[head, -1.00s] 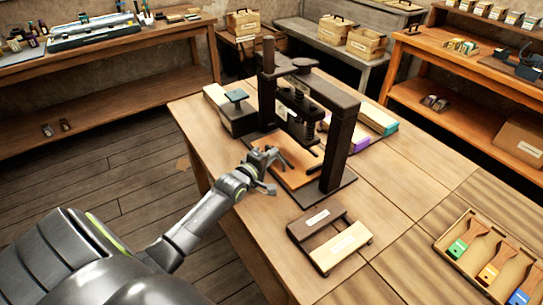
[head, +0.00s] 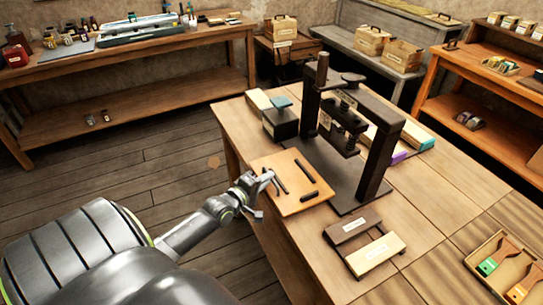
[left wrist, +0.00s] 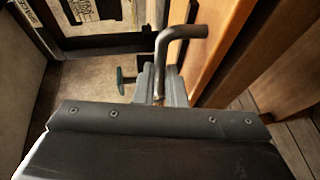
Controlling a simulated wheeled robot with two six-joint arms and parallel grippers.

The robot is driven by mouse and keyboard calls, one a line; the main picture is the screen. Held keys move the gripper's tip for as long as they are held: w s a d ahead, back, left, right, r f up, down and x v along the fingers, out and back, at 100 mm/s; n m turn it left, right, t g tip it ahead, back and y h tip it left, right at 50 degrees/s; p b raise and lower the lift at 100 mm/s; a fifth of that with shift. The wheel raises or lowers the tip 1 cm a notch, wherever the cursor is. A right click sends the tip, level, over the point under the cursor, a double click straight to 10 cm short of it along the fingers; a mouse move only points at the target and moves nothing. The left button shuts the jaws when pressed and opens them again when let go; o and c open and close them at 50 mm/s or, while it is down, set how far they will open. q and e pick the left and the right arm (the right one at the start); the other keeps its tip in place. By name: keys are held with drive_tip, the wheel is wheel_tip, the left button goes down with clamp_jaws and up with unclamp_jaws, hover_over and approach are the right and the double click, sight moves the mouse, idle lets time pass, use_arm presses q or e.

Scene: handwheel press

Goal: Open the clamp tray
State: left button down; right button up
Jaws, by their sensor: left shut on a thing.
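The clamp tray (head: 290,203) is a light wooden board with dark bars on top. In the head view it lies out in front of the black press (head: 376,155), at the table's left edge. My left gripper (head: 268,184) is at the tray's front left edge. In the left wrist view the left gripper (left wrist: 161,86) is shut on a bent metal handle (left wrist: 183,32), beside the tray's orange-brown wood (left wrist: 222,45). The fingers partly hide the handle's lower end. My right gripper is in neither view.
A dark and light wooden frame (head: 364,240) lies to the right of the tray. Open floor (head: 165,170) lies to the left of the table.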

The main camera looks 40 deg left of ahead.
use_arm(q)
drive_tip(key=c, duration=1.7)
unclamp_jaws()
drive_tip(key=shift+o, duration=1)
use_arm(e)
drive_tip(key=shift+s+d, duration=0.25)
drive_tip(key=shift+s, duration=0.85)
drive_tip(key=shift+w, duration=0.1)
